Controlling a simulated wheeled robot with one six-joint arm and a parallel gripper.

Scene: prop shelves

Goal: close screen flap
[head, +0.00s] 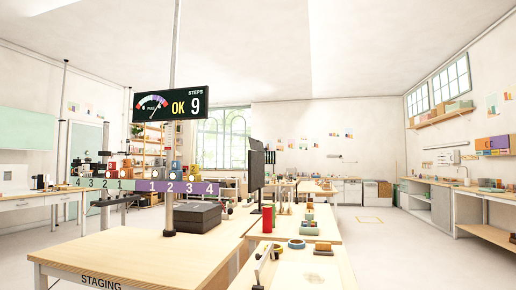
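A dark upright panel (257,172), seen nearly edge-on, stands at the middle of the work tables; it may be the screen flap, but I cannot tell for sure. A second dark screen-like shape seems to overlap its upper edge. No hinge or latch can be made out at this distance. My gripper is not in view, so its place relative to the panel does not show.
A staging table (130,250) fills the front left, with a dark box (197,217) and a post carrying a gauge display (170,105). Floor is clear at right.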

